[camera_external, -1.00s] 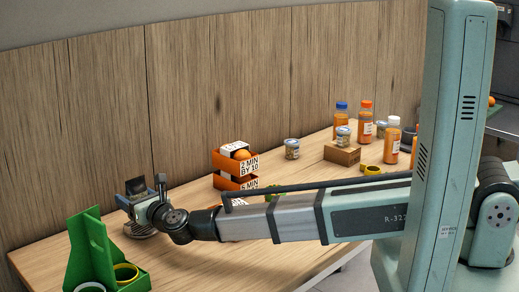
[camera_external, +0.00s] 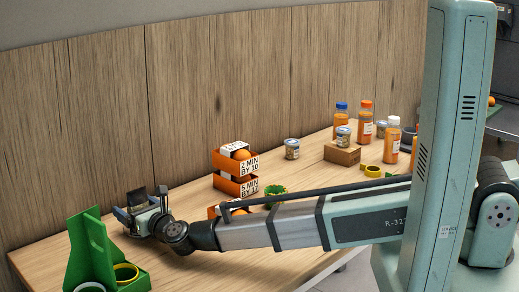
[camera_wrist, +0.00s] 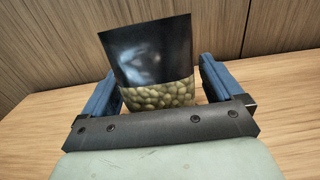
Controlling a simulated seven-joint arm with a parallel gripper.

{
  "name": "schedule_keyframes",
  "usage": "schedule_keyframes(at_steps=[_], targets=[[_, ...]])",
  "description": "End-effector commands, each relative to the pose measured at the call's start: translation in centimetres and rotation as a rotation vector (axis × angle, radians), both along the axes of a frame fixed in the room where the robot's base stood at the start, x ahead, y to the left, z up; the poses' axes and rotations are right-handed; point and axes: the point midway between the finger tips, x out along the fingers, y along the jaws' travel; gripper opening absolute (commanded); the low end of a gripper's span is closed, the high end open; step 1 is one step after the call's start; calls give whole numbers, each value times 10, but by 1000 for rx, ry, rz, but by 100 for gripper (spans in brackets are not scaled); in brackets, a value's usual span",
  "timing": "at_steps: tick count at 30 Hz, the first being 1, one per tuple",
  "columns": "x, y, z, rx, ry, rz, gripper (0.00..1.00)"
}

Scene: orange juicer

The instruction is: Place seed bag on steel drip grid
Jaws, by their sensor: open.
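The seed bag (camera_wrist: 152,50) stands upright and slightly tilted between my gripper's blue fingers in the wrist view. It has a dark glossy upper part and a clear lower window full of pale green seeds; its bottom edge is hidden by the gripper body. My gripper (camera_wrist: 160,72) is open, with one finger on each side of the bag. In the external view my gripper (camera_external: 136,209) is low over the left part of the table, and the dark bag (camera_external: 137,195) shows at it. The steel drip grid cannot be made out now; the gripper covers that area.
A green holder (camera_external: 92,250) with a yellow ring (camera_external: 126,272) stands close to the gripper at the front left. Orange stacked boxes (camera_external: 235,184), a green ring (camera_external: 274,190), jars (camera_external: 292,149) and juice bottles (camera_external: 392,143) stand further right. A wooden wall (camera_external: 200,90) runs behind.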

Motion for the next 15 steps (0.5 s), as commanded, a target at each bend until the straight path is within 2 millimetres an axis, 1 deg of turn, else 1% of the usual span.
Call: schedule_keyframes(at_steps=[8, 11, 15], targets=[[0, 0, 4, 1, 1, 0, 93], [-8, -9, 3, 0, 1, 1, 93], [-25, -27, 4, -1, 1, 1, 93]])
